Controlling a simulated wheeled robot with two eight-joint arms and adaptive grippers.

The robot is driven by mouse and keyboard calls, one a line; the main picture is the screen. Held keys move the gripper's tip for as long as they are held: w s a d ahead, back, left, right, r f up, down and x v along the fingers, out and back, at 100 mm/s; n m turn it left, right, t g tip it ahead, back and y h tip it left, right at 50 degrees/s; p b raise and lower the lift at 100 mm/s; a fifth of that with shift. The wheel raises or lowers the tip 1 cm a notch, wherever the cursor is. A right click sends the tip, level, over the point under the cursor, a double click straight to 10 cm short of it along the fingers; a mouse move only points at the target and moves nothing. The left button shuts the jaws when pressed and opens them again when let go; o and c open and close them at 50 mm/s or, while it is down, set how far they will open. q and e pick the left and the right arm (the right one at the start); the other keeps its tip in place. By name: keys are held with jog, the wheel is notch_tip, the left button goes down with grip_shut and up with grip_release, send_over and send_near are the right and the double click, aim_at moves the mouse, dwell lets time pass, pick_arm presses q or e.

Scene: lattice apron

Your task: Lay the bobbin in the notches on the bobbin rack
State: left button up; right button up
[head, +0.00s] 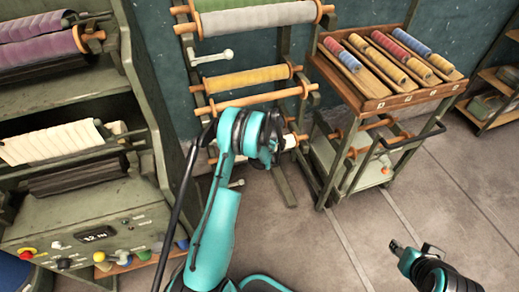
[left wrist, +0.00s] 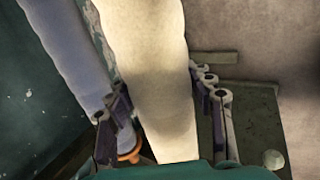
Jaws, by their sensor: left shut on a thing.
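The cream bobbin (left wrist: 150,60) runs between the fingers of my left gripper (left wrist: 163,110) in the left wrist view; the gripper is shut on it. I cannot tell whether the held bobbin touches the rack's notches. My right gripper (head: 413,247) is empty and open, low at the right over the floor.
The rack holds a grey roll (head: 258,18), a yellow roll (head: 247,79) and a bare wooden rod (head: 255,102). A cart (head: 385,102) with small coloured rolls stands right of it. A green machine (head: 75,215) stands at the left. The floor at front right is clear.

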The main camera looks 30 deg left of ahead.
pick_arm(q)
jog(key=shift+f, duration=0.1)
dwell(0.6)
jog(key=o, duration=1.7)
jog(key=v, duration=1.2)
